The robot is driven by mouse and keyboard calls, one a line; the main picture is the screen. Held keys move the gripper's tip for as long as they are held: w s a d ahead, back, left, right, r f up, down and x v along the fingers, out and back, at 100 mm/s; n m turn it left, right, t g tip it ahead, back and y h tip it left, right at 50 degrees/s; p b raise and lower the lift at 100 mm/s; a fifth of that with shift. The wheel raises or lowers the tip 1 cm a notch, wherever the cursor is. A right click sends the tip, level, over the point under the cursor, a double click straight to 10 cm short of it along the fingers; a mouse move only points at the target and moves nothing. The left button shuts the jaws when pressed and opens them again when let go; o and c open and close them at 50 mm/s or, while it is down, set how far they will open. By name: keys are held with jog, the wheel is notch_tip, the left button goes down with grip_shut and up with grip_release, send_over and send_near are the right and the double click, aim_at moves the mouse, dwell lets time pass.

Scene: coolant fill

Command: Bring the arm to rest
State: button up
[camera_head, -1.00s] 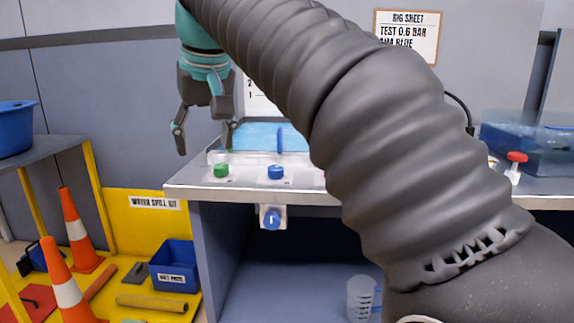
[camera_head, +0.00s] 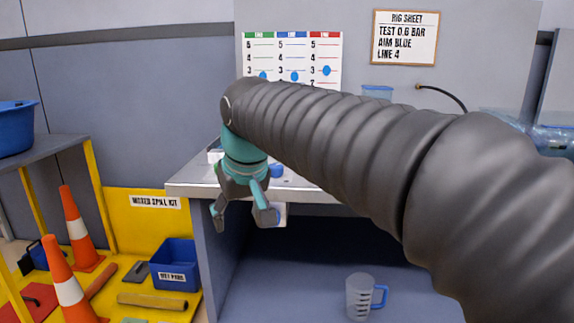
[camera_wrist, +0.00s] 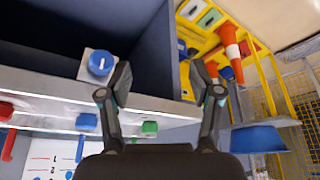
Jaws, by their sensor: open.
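My gripper (camera_head: 243,213) hangs at the left end of the bench in the head view, fingers pointing down and spread apart, with nothing between them. It also shows in the wrist view (camera_wrist: 164,82), open and empty. My grey sleeved arm crosses the head view from the lower right. In the wrist view a blue knob (camera_wrist: 101,63) on a white plate sits on the bench front, close to the left finger. My arm hides much of the bench top in the head view.
The bench edge (camera_head: 190,190) lies right by my gripper. A clear jug (camera_head: 360,297) with a blue handle stands on the lower shelf. Orange cones (camera_head: 72,225), a blue bin (camera_head: 174,265) and a yellow spill-kit area lie at left. A gauge board (camera_head: 292,60) stands behind my arm.

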jog(key=s+d+f+m, duration=0.2)
jog(key=s+d+f, duration=0.3)
jog(key=d, duration=0.3)
jog(key=s+d+f+m+t+h, duration=0.1)
jog(key=s+d+f+m, duration=0.1)
jog(key=s+d+f, duration=0.3)
jog(key=s+d+f+m+h, duration=0.1)
jog(key=s+d+f, duration=0.5)
jog(key=d, duration=0.5)
jog(key=shift+s+d+m, duration=0.2)
jog(key=shift+s+m, duration=0.2)
jog(key=shift+s, duration=0.55)
